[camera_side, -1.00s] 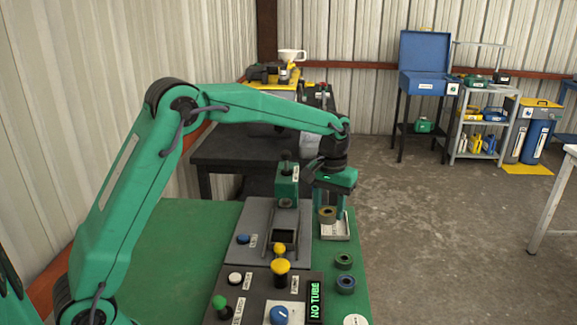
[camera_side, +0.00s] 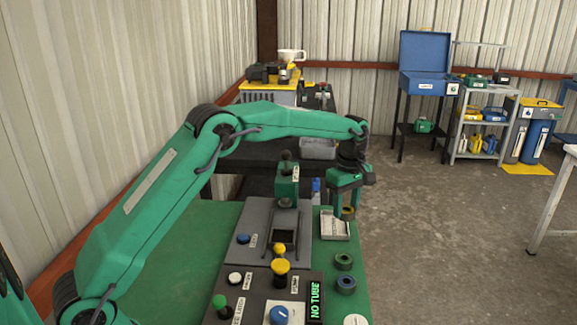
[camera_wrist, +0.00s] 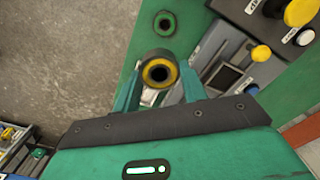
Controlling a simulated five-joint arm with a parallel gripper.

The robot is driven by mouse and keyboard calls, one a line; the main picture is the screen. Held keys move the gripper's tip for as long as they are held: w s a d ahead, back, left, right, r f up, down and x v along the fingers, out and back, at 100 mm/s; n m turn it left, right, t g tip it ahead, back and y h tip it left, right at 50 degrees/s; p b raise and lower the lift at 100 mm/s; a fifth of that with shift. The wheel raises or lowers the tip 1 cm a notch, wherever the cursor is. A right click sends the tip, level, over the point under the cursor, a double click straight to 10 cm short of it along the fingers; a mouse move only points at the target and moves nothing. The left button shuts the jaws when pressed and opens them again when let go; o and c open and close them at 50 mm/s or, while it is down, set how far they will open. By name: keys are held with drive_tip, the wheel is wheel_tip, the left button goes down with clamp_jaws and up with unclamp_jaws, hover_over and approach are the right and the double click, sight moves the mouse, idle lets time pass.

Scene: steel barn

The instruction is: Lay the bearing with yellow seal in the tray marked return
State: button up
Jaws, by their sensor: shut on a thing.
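My gripper (camera_side: 347,206) is shut on the bearing with yellow seal (camera_wrist: 160,70), which also shows between the fingertips in the side view (camera_side: 349,213). In the wrist view its yellow ring and dark bore face the camera. A small pale-rimmed tray (camera_side: 334,236) lies on the green bench; I cannot read its marking. In the side view the bearing overlaps the tray's far right corner. Its height above the tray is hard to judge. In the wrist view only a sliver of the tray (camera_wrist: 149,97) shows between the fingers, below the bearing.
A green-sealed bearing (camera_side: 344,261) and a blue-sealed bearing (camera_side: 346,284) lie on the bench in front of the tray. Left of it stands a grey fixture with a green press head (camera_side: 287,187). A control panel with a yellow knob (camera_side: 280,268) is nearer. The bench's right edge is close.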

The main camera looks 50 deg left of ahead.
drive_tip(key=w+n, duration=0.1)
drive_tip(key=n, duration=0.1)
drive_tip(key=w+f+n, duration=0.1)
drive_tip(key=n, duration=0.1)
drive_tip(key=shift+w+d+f+n, duration=0.1)
drive_tip(key=shift+w+f+n, duration=0.1)
drive_tip(key=shift+n, duration=0.55)
drive_tip(key=shift+w+a+f+n, duration=0.1)
drive_tip(key=shift+w+n, duration=0.15)
drive_tip(key=shift+n, duration=0.45)
drive_tip(key=shift+w+d+f+n, duration=0.1)
drive_tip(key=shift+w+n, duration=0.1)
drive_tip(key=shift+n, duration=0.55)
drive_tip(key=shift+f, duration=0.1)
hover_over(333, 226)
wheel_tip(333, 226, down, 7)
drive_tip(key=shift+w+r, duration=0.1)
drive_tip(key=shift+w, duration=0.05)
drive_tip(key=shift+f, duration=2)
drive_tip(key=shift+f, duration=0.2)
drive_tip(key=o, duration=1)
